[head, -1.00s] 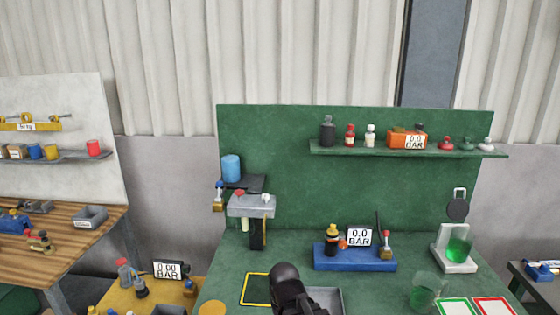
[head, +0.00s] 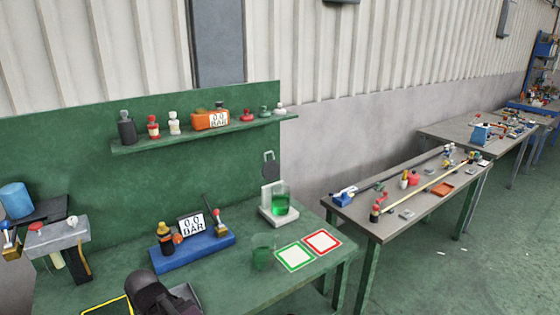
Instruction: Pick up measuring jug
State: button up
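A clear vessel tinted green (head: 263,252), which looks like the measuring jug, stands upright on the green bench (head: 215,272), left of a green-framed card. A second clear vessel with bright green liquid (head: 281,201) stands on a white L-shaped stand (head: 268,216) behind it. I cannot tell for certain which is the jug. A dark rounded part of my arm shows at the bottom edge, left of both vessels and apart from them. No gripper fingers show.
A blue block (head: 194,251) with a gauge and small bottles sits left of the vessels. Green-framed (head: 295,257) and red-framed (head: 322,242) cards lie to the right. A shelf (head: 200,136) with bottles hangs above. Another bench (head: 385,222) stands right, with open floor beyond.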

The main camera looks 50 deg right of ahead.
aim_at(264, 260)
jog(key=z, duration=1.3)
jog(key=k, duration=0.95)
jog(key=i, duration=0.75)
